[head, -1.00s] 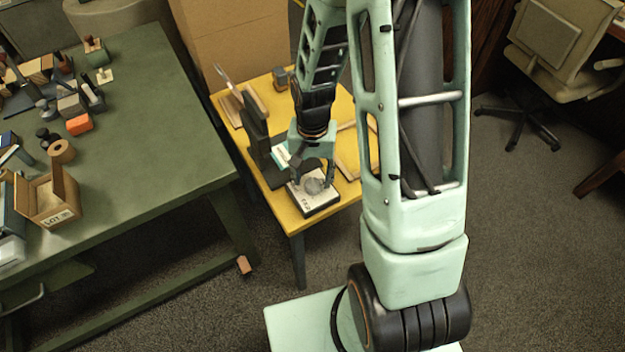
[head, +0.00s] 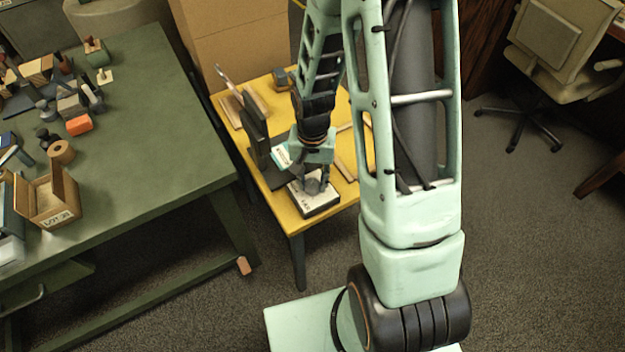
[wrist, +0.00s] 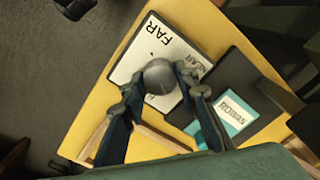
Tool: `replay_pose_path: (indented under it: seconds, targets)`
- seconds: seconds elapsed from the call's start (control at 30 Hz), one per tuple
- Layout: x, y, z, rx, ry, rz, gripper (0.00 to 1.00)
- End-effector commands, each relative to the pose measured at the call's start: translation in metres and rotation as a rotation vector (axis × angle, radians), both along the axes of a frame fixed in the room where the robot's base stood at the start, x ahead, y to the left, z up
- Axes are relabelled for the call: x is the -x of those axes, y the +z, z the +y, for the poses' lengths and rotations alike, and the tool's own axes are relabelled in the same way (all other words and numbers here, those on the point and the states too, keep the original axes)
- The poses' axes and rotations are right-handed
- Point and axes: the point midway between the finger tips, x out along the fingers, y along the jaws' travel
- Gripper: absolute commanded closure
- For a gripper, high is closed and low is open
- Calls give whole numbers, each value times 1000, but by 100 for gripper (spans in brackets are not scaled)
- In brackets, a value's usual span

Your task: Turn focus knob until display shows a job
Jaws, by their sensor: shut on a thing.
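The focus knob (wrist: 160,77) is a round grey knob on a white-topped box (wrist: 150,48) with a black base. The box top reads "FAR" and has a second, partly covered label. In the head view the box (head: 322,205) sits at the near end of the yellow table. My gripper (wrist: 161,86) has its two fingers around the knob, one on each side, and is shut on it. In the head view my gripper (head: 314,183) covers most of the knob. A dark upright panel (head: 256,130) stands behind the box; no readable display face shows.
A teal-and-white card (wrist: 236,115) lies on a dark mat (wrist: 240,68) beside the box. Wooden frames (head: 347,165) lie on the yellow table (head: 277,207) near my arm. A green workbench (head: 165,150) with blocks and a wooden box (head: 48,200) stands at the left.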

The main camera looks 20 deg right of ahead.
Motion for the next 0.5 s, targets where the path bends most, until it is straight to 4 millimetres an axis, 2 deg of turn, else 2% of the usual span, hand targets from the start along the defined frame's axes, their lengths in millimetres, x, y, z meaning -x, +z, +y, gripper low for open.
replay_pose_path:
  seconds: [0.27, 0.5]
  targets:
    - [0, 0, 0, 0, 52, 0, 96]
    - [0, 0, 0, -1, 208, -1, 96]
